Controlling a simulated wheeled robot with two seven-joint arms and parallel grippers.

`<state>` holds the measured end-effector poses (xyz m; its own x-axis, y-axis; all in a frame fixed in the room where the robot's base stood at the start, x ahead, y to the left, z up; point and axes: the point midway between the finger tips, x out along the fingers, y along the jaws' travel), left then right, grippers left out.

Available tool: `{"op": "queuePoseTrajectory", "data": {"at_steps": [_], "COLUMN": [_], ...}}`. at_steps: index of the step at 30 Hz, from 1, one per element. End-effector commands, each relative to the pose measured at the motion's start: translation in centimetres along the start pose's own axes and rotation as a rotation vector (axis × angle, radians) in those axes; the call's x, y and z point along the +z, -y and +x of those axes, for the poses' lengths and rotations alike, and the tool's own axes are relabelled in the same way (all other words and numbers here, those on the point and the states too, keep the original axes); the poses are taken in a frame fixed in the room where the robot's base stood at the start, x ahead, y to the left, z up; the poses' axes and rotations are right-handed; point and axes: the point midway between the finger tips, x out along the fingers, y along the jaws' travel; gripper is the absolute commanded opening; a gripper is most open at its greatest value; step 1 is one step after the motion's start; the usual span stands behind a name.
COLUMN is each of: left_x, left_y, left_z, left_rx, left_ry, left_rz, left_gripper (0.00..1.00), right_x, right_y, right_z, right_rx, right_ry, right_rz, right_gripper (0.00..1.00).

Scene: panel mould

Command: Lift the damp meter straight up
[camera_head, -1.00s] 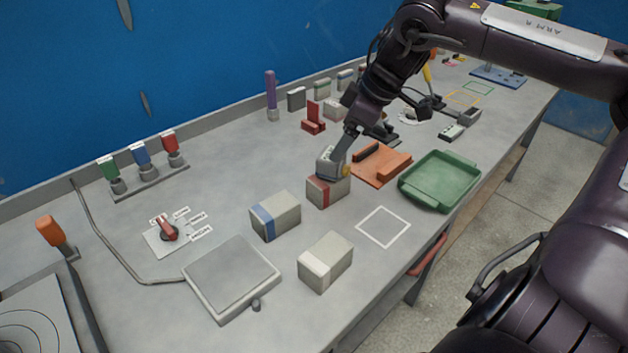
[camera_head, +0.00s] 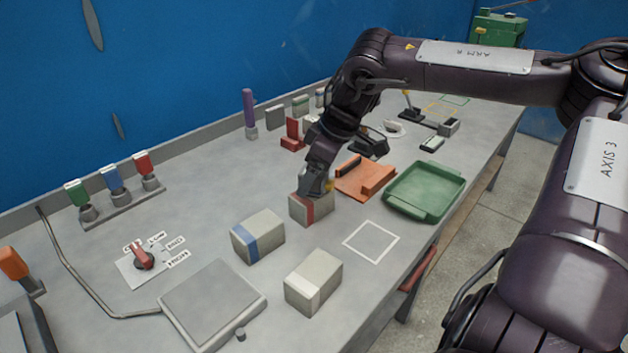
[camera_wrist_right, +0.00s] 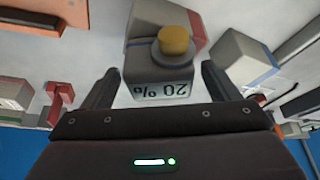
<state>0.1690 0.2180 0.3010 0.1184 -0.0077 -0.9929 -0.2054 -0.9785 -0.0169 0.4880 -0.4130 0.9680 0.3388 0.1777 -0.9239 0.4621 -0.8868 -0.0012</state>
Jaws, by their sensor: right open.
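The damp meter is a small grey device with a yellow knob and a "20 %" display, seen in the right wrist view (camera_wrist_right: 163,90). In the head view mostly its yellow knob (camera_head: 329,186) shows; my gripper hides the rest. It appears to sit on top of a grey block with a red band (camera_head: 311,208). My right gripper (camera_head: 314,184) is down at the meter from above. In the wrist view its two fingers (camera_wrist_right: 158,82) are open, one on each side of the meter, with gaps visible. My left gripper is not in view.
A blue-banded block (camera_head: 258,236) and a pale block (camera_head: 314,282) stand in front. An orange holder (camera_head: 372,180) and a green tray (camera_head: 425,190) are to the right. A flat scale (camera_head: 212,303) lies front left. The white outlined square (camera_head: 371,241) is empty.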

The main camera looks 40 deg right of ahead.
Motion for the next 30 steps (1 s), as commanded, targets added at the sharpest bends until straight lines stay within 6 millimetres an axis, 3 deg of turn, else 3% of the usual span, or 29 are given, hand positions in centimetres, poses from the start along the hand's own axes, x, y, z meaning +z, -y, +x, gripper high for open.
{"op": "queuePoseTrajectory", "data": {"at_steps": [4, 19, 30], "left_x": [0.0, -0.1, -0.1], "left_y": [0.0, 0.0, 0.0], "left_z": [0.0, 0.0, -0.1], "left_rx": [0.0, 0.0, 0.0], "left_ry": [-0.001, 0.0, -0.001], "left_rz": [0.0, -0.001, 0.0], "left_gripper": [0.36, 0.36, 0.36], "right_x": [0.0, -0.1, -0.5], "right_y": [0.0, 0.0, -0.1], "right_z": [0.0, -0.1, -1.0], "right_rx": [0.0, 0.001, 0.003], "right_ry": [-0.001, -0.002, -0.004], "right_rz": [0.0, -0.001, -0.002], "right_gripper": [0.82, 0.17, 0.17]}}
